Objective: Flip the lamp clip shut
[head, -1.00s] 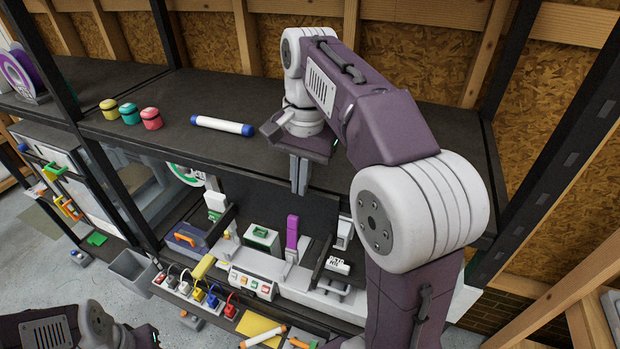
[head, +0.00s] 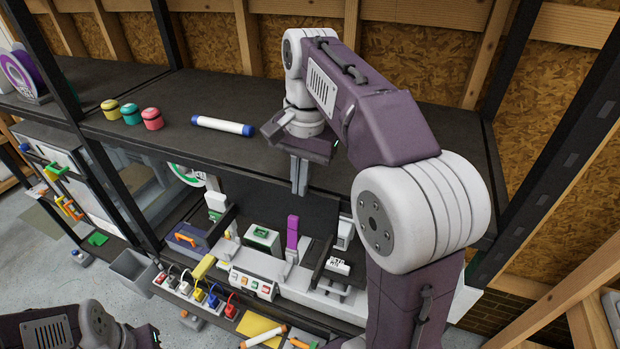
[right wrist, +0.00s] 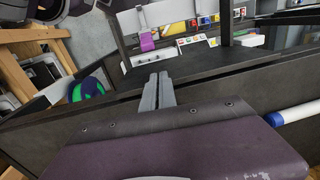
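No part is plainly marked as the lamp clip. A purple upright lever (head: 292,231) on a light base stands in the lower shelf bay, and a white raised piece (head: 216,202) stands left of it; I cannot tell which is the clip. A purple piece (right wrist: 147,42) also shows in the right wrist view. My right gripper (head: 300,188) points down at the upper shelf's front edge, above and apart from the purple lever. Its fingers (right wrist: 158,90) are together with nothing between them. My left arm shows at the bottom left; its gripper (head: 148,336) is too unclear to read.
The upper shelf (head: 250,165) carries a white tube with blue ends (head: 222,125) and small yellow, green and red jars (head: 131,113). Below are a button box (head: 252,283), colored plugs (head: 197,290) and a grey bin (head: 131,267). Black posts (head: 115,180) frame the bay.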

